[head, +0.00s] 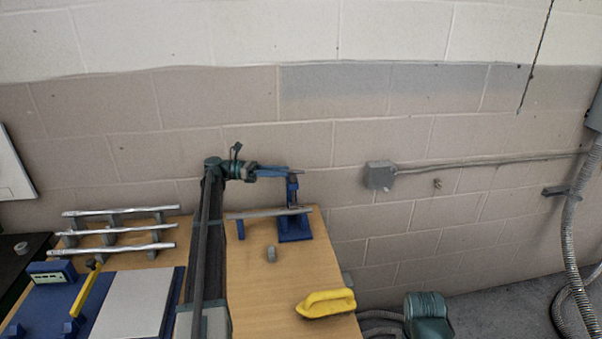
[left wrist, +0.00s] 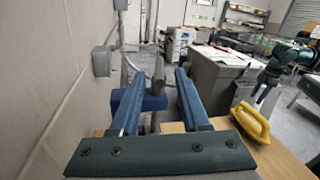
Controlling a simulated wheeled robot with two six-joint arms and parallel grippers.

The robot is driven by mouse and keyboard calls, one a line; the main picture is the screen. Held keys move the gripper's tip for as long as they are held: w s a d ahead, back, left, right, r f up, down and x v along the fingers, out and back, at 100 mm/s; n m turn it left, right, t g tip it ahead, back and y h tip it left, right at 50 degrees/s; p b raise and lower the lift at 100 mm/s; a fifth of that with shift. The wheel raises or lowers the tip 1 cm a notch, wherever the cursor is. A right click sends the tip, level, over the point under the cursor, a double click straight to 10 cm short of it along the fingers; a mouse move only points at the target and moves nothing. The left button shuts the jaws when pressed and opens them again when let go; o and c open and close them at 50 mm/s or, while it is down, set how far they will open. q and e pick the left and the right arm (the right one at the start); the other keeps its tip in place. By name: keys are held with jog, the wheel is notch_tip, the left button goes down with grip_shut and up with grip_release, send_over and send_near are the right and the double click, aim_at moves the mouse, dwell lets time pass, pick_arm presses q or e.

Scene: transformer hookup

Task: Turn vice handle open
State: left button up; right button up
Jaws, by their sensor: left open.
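The blue vice (head: 294,228) stands at the back right of the wooden bench, with a silver rod (head: 262,213) lying level across it. My left gripper (head: 292,173) reaches over the top of the vice from the left, and its fingers are open. In the left wrist view the open fingers (left wrist: 158,92) stand either side of a grey upright bar (left wrist: 158,68), apparently the vice handle. Blue vice parts (left wrist: 154,103) show below it. I cannot tell if the fingers touch the bar. My right gripper (left wrist: 262,92) seems to hang small at the right of the left wrist view.
A yellow-handled tool (head: 326,303) lies at the bench's front right, and a small grey cylinder (head: 271,254) stands mid-bench. Several silver rods (head: 115,230) rest on supports at left. The block wall, with a grey box (head: 380,174), is close behind the vice.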

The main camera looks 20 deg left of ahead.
aim_at(301, 172)
pick_arm(q)
jog(key=x, duration=0.7)
jog(key=shift+f, duration=0.1)
grip_shut()
